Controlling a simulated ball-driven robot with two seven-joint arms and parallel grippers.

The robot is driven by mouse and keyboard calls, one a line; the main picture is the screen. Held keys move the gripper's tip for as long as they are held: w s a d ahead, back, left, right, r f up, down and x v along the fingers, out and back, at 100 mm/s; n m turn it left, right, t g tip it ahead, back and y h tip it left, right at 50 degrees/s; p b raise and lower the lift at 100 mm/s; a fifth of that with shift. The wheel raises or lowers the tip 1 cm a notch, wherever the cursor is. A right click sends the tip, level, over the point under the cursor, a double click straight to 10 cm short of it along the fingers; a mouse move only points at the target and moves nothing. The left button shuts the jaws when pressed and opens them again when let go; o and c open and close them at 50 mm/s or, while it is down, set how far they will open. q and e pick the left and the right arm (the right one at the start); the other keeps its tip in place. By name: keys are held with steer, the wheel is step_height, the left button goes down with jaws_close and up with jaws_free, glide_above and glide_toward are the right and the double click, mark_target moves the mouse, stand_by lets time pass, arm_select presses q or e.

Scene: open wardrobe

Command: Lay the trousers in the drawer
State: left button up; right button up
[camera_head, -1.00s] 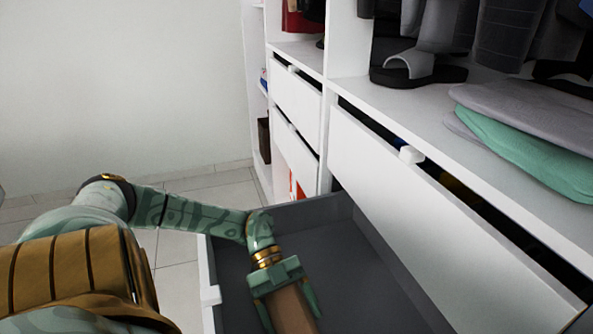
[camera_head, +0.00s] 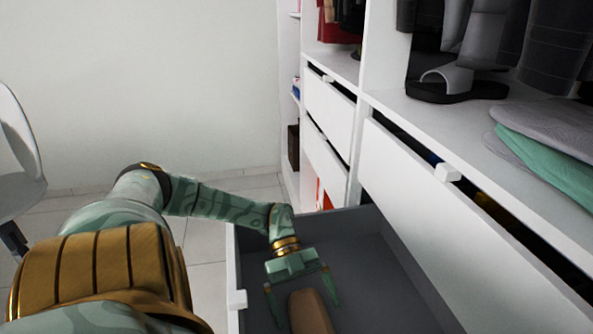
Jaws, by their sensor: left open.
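A brown piece that looks like the folded trousers (camera_head: 311,314) lies in the open grey drawer (camera_head: 362,268), cut off by the bottom edge of the head view. How far the brown piece extends is hidden below the frame. My right gripper is not in view.
A partly open white drawer (camera_head: 445,205) sits above, with a shelf holding folded grey and green clothes (camera_head: 550,165) and a dark sandal (camera_head: 455,88). A white chair (camera_head: 18,150) stands at the left. Tiled floor (camera_head: 205,240) is free beside the wardrobe.

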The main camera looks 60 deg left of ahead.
arm_select(q)
steer(key=v, duration=0.7)
